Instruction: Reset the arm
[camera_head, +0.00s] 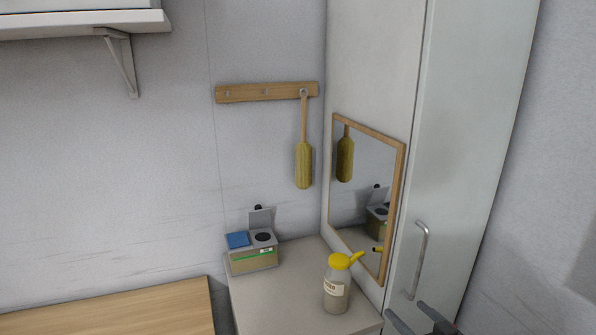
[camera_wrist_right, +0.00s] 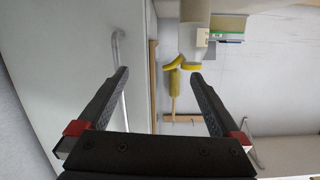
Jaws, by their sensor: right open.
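My right gripper (camera_head: 422,318) shows as two dark fingers at the bottom right edge of the head view, in front of the tall white cabinet (camera_head: 455,160). In the right wrist view its fingers (camera_wrist_right: 160,75) are spread apart with nothing held between them. That view looks upside down, with the wall rack (camera_wrist_right: 188,118) low and the box (camera_wrist_right: 213,37) high. My left gripper is in neither view.
A bottle with a yellow spout (camera_head: 336,297) stands on the grey counter (camera_head: 285,300), near a small box (camera_head: 251,261). A brush (camera_head: 304,165) hangs from the wooden rack (camera_head: 262,92). The cabinet has a mirror (camera_head: 362,200) and a handle (camera_head: 417,260).

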